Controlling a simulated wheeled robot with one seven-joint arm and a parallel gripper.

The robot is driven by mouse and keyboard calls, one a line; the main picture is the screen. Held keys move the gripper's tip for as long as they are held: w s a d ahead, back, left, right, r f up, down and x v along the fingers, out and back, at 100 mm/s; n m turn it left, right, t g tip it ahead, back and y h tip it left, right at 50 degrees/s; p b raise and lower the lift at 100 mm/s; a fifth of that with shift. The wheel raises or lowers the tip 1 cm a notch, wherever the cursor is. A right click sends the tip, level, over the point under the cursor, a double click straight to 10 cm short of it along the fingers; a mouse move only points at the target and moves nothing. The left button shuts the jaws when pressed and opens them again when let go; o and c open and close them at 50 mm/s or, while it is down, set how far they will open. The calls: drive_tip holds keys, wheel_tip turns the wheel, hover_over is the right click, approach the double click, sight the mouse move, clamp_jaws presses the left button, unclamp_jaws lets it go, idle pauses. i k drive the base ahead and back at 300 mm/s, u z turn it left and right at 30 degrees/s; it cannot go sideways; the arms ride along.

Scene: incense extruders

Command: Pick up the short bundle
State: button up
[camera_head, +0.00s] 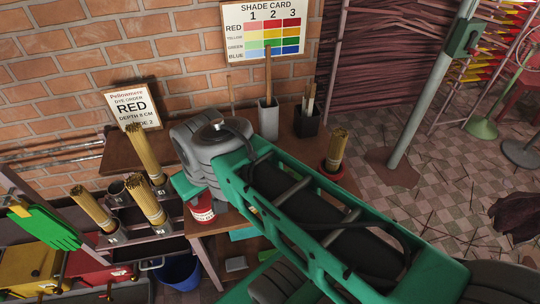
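Several tan bundles of sticks stand upright or leaning. Three are in the rack at left: a rear bundle (144,150), a front bundle (147,204) and a left bundle (93,208). A fourth bundle (336,150) stands apart in a red dish (331,170) on the table at right, and looks fairly short. I cannot tell for sure which is shortest, as bases are partly hidden. My green and grey arm crosses from the lower right to the centre. My gripper is not visible, so its state and any hold cannot be seen.
A grey holder (268,120) and a black holder (307,122) with sticks stand behind my arm. A red and white can (203,208) is below my arm's bend. An order sign (133,106) reads RED; a shade card (265,33) hangs above. A post (428,100) stands right.

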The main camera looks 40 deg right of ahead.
sight(339, 140)
drive_tip(key=u, duration=1.75)
drive_tip(key=k, duration=0.85)
drive_tip(key=z, duration=0.65)
